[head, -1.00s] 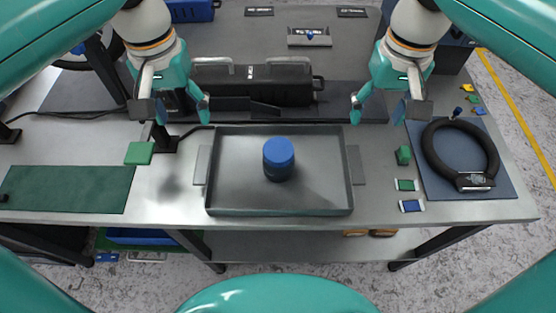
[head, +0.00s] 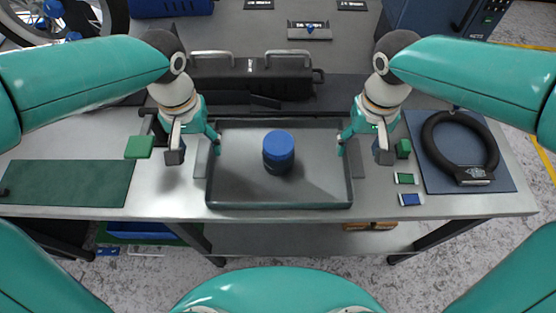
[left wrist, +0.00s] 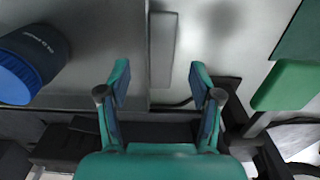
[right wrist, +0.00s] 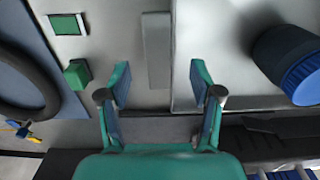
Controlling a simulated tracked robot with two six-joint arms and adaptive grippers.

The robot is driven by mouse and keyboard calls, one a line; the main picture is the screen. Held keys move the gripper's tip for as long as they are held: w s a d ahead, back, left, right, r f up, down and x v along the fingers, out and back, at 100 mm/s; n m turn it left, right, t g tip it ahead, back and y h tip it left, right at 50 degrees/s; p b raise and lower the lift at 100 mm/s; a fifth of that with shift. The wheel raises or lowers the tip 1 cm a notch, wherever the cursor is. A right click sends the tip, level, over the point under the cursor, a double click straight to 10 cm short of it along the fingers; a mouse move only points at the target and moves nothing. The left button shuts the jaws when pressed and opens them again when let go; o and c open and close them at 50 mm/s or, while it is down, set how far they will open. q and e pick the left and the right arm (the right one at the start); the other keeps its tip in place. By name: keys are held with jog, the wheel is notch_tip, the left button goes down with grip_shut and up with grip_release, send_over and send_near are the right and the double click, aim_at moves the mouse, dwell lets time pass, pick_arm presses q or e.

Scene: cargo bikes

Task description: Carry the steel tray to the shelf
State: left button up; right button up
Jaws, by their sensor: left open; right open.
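The steel tray (head: 235,185) lies flat on the bench, with a dark blue-lidded jar (head: 278,150) standing upright in it. My left gripper (head: 196,152) is open above the tray's left handle (head: 201,160); in the left wrist view the handle (left wrist: 163,50) shows ahead, between the fingers' lines. My right gripper (head: 362,152) is open above the right handle, and that handle also shows in the right wrist view (right wrist: 157,50). Neither gripper holds anything. A grey shelf (head: 290,240) is visible under the bench.
A black case (head: 250,80) stands behind the tray. At right are a blue mat with a black ring lock (head: 460,150) and small green and blue pieces. At left are a green block (head: 139,147) and a green mat (head: 65,183). Bare bench lies between mat and tray.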

aim_at(203, 156)
pick_arm(q)
jog(key=shift+f, duration=2.35)
pick_arm(e)
jog(key=shift+f, duration=2.3)
pick_arm(q)
grip_shut()
pick_arm(e)
grip_shut()
pick_arm(q)
jog(key=shift+r, duration=0.1)
